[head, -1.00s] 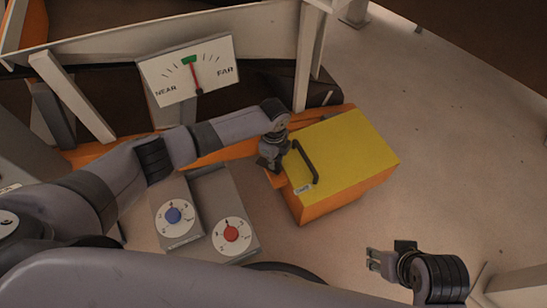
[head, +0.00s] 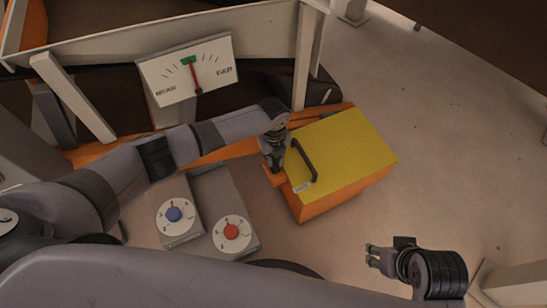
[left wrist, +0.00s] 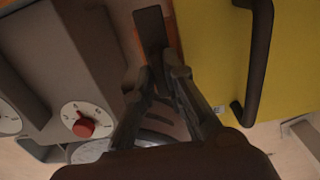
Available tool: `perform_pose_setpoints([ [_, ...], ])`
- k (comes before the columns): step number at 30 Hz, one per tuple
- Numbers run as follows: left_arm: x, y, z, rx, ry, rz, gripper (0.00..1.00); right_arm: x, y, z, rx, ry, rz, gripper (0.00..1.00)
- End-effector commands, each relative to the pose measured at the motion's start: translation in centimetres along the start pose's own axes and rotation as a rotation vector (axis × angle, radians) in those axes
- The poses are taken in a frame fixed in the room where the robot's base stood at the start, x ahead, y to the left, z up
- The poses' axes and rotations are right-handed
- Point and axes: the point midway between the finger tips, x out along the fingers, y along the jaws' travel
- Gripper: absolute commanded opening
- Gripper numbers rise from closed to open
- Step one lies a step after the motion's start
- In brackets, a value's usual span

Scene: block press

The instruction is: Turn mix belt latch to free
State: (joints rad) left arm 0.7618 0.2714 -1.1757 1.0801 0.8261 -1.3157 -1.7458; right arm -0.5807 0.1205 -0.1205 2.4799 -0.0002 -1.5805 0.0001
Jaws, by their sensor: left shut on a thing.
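The yellow-topped orange box (head: 350,150) stands on the floor right of centre, with a black bar handle (head: 305,160) on its near left edge. My left gripper (head: 273,168) is at the left end of this box, beside the handle and apart from it. In the left wrist view, a dark flat lever (left wrist: 151,32) lies over an orange strip, and my left gripper (left wrist: 160,78) is shut on its near end. I take this lever for the latch; its marks and pivot are hidden. My right gripper (head: 370,256) is open and empty over the floor.
A grey control box carries a blue knob (head: 174,214) and a red knob (head: 232,231), left of the yellow box.

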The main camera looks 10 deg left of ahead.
Motion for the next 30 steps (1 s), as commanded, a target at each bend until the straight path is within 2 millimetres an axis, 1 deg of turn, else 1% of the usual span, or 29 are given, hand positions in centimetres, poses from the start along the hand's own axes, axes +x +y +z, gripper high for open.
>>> perform_pose_setpoints([
  [12, 0.02, -0.04, -0.20, 0.012, 0.003, 0.000, 0.00, -0.01, 0.00, -0.01, 0.000, 0.001, 0.000, 0.40],
  [13, 0.02, -0.04, -0.20, 0.013, 0.003, 0.000, 0.13, -0.01, 0.00, -0.01, 0.000, 0.001, 0.000, 0.40],
  [21, 0.01, -0.02, -0.10, 0.010, 0.001, 0.000, 0.31, 0.00, 0.01, -0.02, 0.000, 0.001, 0.000, 0.40],
  [30, -0.08, -0.01, -0.02, 0.008, 0.000, 0.000, 0.32, -0.04, 0.02, -0.19, 0.002, 0.005, 0.000, 0.40],
])
